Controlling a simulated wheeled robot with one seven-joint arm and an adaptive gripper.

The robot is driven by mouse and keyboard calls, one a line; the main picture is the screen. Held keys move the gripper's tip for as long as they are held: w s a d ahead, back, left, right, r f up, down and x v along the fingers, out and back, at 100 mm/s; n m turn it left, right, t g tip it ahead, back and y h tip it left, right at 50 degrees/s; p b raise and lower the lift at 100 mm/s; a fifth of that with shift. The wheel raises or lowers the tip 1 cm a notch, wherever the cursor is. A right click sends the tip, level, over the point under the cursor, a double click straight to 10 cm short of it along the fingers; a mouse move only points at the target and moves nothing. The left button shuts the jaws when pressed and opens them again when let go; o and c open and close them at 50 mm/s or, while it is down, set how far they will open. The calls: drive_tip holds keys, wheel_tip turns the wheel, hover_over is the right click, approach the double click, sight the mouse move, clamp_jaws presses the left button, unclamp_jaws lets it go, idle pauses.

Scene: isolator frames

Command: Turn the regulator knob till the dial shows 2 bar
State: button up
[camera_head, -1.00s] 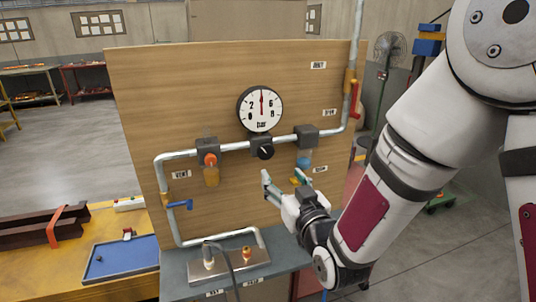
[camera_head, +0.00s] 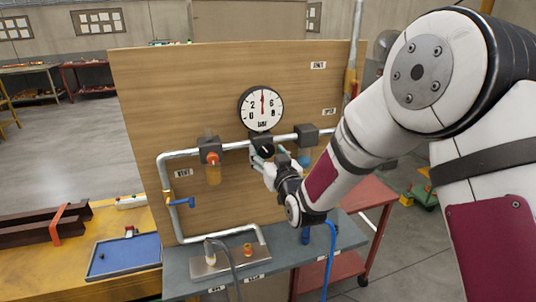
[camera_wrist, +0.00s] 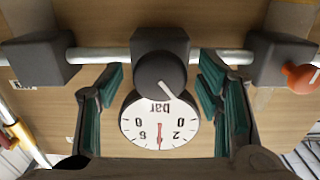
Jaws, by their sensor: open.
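The round white dial (camera_head: 261,108) is on the wooden panel, marked in bar. Its red needle points straight up, midway between 2 and 6. The dark regulator knob (camera_head: 265,150) sits on the pipe just below it. In the wrist view the dial (camera_wrist: 140,125) is upside down and partly covered by the knob (camera_wrist: 160,76), whose white pointer line slants. My gripper (camera_head: 268,161) is at the knob. In the wrist view its green-padded fingers are open, one on each side of the knob, with gaps between pads and knob.
A valve with an orange knob (camera_head: 212,158) is left of the regulator on the same pipe. A dark block (camera_head: 306,135) is on the right. A blue-handled valve (camera_head: 182,203) is lower left. A grey ledge (camera_head: 342,240) runs below the panel.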

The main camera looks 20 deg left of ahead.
drive_tip(key=c, duration=1.1)
drive_tip(key=shift+n, duration=0.4)
drive_tip(key=n, duration=0.2)
drive_tip(key=shift+n+p, duration=0.4)
drive_tip(key=n+p, duration=0.1)
drive_tip(key=n, duration=0.2)
drive_tip(key=shift+r+n, duration=0.1)
drive_tip(key=shift+n, duration=0.2)
drive_tip(key=n+p, duration=0.1)
drive_tip(key=n, duration=0.3)
drive_tip(key=shift+n+p, duration=0.6)
drive_tip(key=shift+n, duration=0.8)
drive_tip(key=shift+d, duration=0.1)
